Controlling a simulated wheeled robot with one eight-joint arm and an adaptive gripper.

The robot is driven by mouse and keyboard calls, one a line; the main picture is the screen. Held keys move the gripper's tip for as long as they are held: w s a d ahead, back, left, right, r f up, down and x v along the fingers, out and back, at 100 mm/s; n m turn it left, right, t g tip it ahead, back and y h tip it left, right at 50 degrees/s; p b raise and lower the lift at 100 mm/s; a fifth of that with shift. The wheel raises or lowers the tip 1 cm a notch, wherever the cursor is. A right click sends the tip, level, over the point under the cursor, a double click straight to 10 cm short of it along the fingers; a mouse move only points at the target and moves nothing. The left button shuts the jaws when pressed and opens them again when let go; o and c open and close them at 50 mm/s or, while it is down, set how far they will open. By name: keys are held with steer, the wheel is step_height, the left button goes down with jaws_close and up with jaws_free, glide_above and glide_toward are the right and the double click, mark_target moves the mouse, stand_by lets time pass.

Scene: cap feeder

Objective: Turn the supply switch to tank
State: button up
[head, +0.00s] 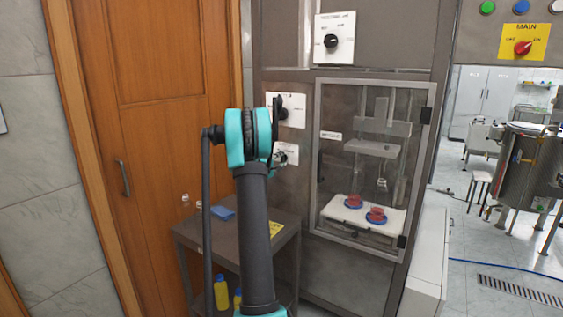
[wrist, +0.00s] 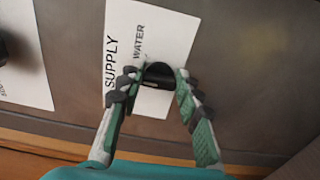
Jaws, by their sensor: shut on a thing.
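The supply switch is a black knob (wrist: 158,72) on a white plate (wrist: 172,32) marked SUPPLY and WATER, seen turned on its side in the wrist view. My gripper (wrist: 155,88) has a finger on each side of the knob and is shut on it. The knob's pointing direction is hard to tell, and no TANK label is visible. In the head view the plate (head: 291,149) shows at the lower right of my arm's end. My arm partly covers it, and my gripper (head: 279,159) is small there.
Another white plate (head: 297,112) with a black knob sits just above the supply plate. A glazed cabinet door (head: 333,215) is to the right. A small table (head: 285,233) with a blue item (head: 222,212) stands below. A wooden door (head: 165,120) is at left.

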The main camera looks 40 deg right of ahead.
steer(key=n, duration=0.4)
steer(key=shift+r+n, duration=0.1)
steer(key=shift+n, duration=0.2)
steer(key=shift+w+a+n, duration=0.1)
steer(key=shift+n, duration=1.8)
steer(key=o, duration=1.2)
steer(key=shift+c, duration=0.2)
steer(key=v, duration=1.2)
